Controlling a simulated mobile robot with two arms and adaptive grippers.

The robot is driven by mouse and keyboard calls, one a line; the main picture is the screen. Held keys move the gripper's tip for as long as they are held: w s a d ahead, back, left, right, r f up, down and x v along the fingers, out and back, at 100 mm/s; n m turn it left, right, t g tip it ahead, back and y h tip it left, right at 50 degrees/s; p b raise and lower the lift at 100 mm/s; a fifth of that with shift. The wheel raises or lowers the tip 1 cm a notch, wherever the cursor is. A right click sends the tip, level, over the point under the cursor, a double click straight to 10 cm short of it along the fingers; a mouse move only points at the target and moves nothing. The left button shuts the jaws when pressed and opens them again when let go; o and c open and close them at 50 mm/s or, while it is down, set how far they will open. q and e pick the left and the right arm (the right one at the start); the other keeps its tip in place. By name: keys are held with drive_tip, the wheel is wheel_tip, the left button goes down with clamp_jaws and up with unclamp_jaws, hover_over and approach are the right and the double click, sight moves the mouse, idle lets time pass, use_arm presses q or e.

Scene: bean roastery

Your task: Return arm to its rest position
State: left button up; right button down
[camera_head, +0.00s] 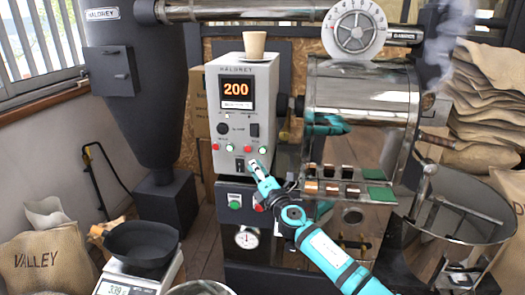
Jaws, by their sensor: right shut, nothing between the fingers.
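My right arm comes in from the bottom right, in teal and dark grey. My right gripper (254,165) is small in the picture, shut and empty, with its tips at the lower part of the grey control box (228,130). I cannot tell whether the tips touch the box. The box has a display reading 200, several small buttons and lamps, and a beige cup (254,45) on top. My left gripper is not in view.
A shiny roaster drum (362,100) stands right of the box, with a round cooling pan (460,215) beside it. Burlap sacks (485,100) are stacked at the right. A black bowl (140,245) sits on a scale (125,284) at the lower left. A dark cone hopper (140,85) stands behind.

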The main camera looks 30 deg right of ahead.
idle(0.6)
drive_tip(key=s+f+m+g, duration=0.2)
drive_tip(key=s+f+m, duration=0.1)
drive_tip(key=f, duration=0.8)
drive_tip(key=s+f+m+g+h, duration=0.1)
drive_tip(key=s+f+m+g, duration=0.2)
drive_tip(key=f, duration=0.8)
drive_tip(key=s+f+m+g, duration=0.2)
drive_tip(key=s+f, duration=0.2)
drive_tip(key=f, duration=0.7)
drive_tip(key=s+a+f+m+g, duration=0.2)
drive_tip(key=s+f+m+g, duration=0.3)
drive_tip(key=s+f, duration=1.35)
drive_tip(key=s+a+f+m+g, duration=0.2)
drive_tip(key=s+f, duration=0.3)
drive_tip(key=s, duration=0.6)
drive_tip(key=s+a+f+m+g+y, duration=0.1)
drive_tip(key=s+a+f+m+g, duration=0.2)
drive_tip(key=s, duration=0.9)
drive_tip(key=s+a+f+m+g, duration=0.2)
drive_tip(key=s+f, duration=0.4)
drive_tip(key=s, duration=0.6)
drive_tip(key=shift+s+a+f+m, duration=0.2)
drive_tip(key=shift+a+f+m, duration=0.1)
drive_tip(key=shift+a+m, duration=0.3)
drive_tip(key=shift+a, duration=0.1)
